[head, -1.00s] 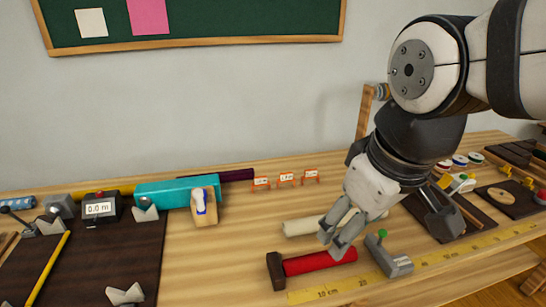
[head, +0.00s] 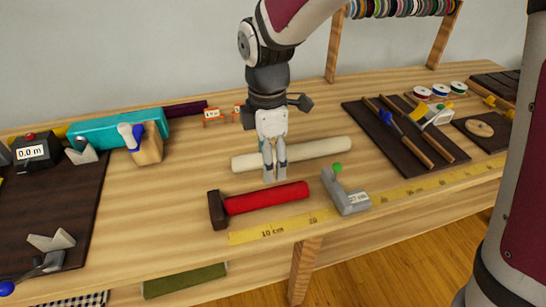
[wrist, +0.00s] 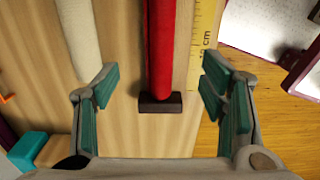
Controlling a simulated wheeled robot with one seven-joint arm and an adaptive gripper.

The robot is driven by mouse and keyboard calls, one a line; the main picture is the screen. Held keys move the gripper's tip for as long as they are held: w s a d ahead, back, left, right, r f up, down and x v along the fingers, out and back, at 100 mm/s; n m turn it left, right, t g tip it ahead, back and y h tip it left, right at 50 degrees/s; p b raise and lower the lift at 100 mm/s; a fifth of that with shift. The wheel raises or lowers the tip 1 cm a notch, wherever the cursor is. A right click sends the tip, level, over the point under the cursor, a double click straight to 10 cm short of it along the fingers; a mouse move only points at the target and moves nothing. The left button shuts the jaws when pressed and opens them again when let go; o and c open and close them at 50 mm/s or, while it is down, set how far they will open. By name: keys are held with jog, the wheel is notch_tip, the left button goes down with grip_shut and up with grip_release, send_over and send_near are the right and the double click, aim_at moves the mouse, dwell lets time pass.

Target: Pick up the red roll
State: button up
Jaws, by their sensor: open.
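The red roll (head: 266,198) lies on the wooden table beside the yellow ruler strip, with a dark brown block (head: 217,210) at its left end. In the wrist view the red roll (wrist: 160,45) runs up the picture between the fingers, its brown end block (wrist: 160,103) nearest me. My gripper (head: 275,178) is above the table just behind the red roll in the head view, pointing down. In the wrist view my gripper (wrist: 157,92) is open, with a finger on each side of the roll and clear room on both sides. Nothing is held.
A cream roll (head: 310,151) lies behind the red roll. A grey stop with a green knob (head: 347,192) stands at its right end. The yellow ruler (head: 285,227) runs along the front edge. A teal roll (head: 112,129) lies at the left back.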

aim_at(267, 192)
notch_tip(267, 192, down, 7)
jog(key=shift+r+b, duration=0.15)
jog(key=shift+b, duration=0.15)
jog(key=shift+s+a+f, duration=0.1)
jog(key=shift+a+f, duration=0.05)
jog(key=shift+f, duration=2.6)
jog(key=c, duration=1.4)
jog(key=shift+r, duration=0.2)
jog(key=shift+r+p, duration=0.3)
jog(key=shift+r, duration=0.35)
notch_tip(267, 192, up, 5)
jog(key=p, duration=0.3)
jog(key=shift+s+r, duration=0.1)
jog(key=shift+r, duration=0.1)
jog(key=s+d+p, duration=0.1)
jog(key=s, duration=0.4)
jog(key=s+d+p, duration=0.2)
jog(key=s, duration=0.4)
jog(key=s+d+p, duration=0.2)
jog(key=s, duration=0.4)
jog(key=shift+s, duration=0.1)
